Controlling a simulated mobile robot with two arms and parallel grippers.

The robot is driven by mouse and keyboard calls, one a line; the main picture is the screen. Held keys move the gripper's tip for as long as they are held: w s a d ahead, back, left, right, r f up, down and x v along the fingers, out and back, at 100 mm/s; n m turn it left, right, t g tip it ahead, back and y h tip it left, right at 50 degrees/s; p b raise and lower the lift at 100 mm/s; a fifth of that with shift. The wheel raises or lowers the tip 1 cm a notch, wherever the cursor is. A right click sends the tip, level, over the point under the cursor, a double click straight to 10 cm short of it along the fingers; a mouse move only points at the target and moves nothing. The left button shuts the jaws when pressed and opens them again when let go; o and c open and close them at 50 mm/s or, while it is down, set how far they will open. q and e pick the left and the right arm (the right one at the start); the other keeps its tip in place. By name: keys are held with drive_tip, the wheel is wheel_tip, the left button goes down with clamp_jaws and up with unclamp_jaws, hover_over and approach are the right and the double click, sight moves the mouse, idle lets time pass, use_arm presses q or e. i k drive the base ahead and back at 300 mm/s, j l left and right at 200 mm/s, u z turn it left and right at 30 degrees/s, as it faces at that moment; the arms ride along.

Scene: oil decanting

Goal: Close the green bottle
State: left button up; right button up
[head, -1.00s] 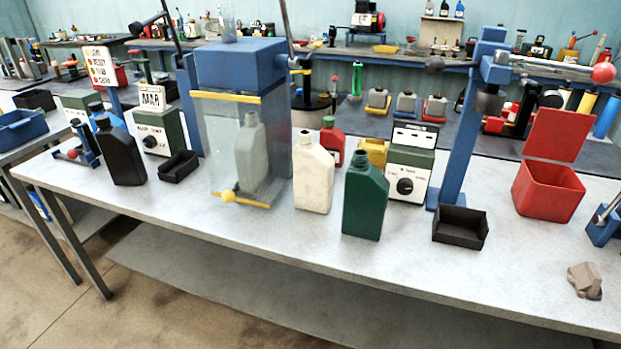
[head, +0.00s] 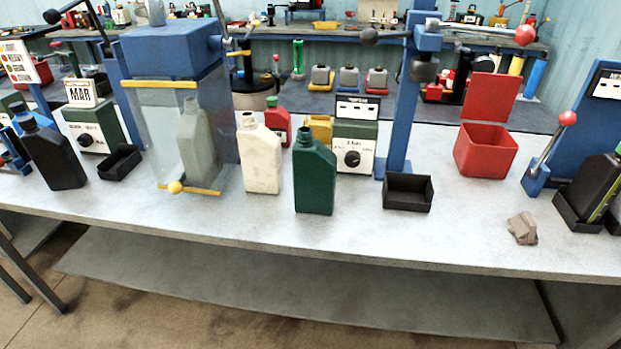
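The green bottle (head: 314,178) stands upright on the grey table (head: 400,245), near its front edge at the middle of the view. Its neck (head: 305,135) is at the top left of the bottle and looks open, with no cap on it. I cannot make out a loose green cap anywhere on the table. Neither of my grippers shows in the head view.
A cream bottle (head: 260,158) stands just left of the green one. A black tray (head: 408,194), a red open box (head: 485,152) and a grey-brown lump (head: 522,228) are to the right. A blue press (head: 175,50) encloses a grey bottle (head: 197,140). The table front is clear.

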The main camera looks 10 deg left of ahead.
sight(314, 168)
drive_tip(key=i+l+u, duration=0.15)
drive_tip(key=l+u, duration=0.35)
drive_tip(key=l, duration=0.3)
drive_tip(key=l+u, duration=0.5)
drive_tip(key=l, duration=0.35)
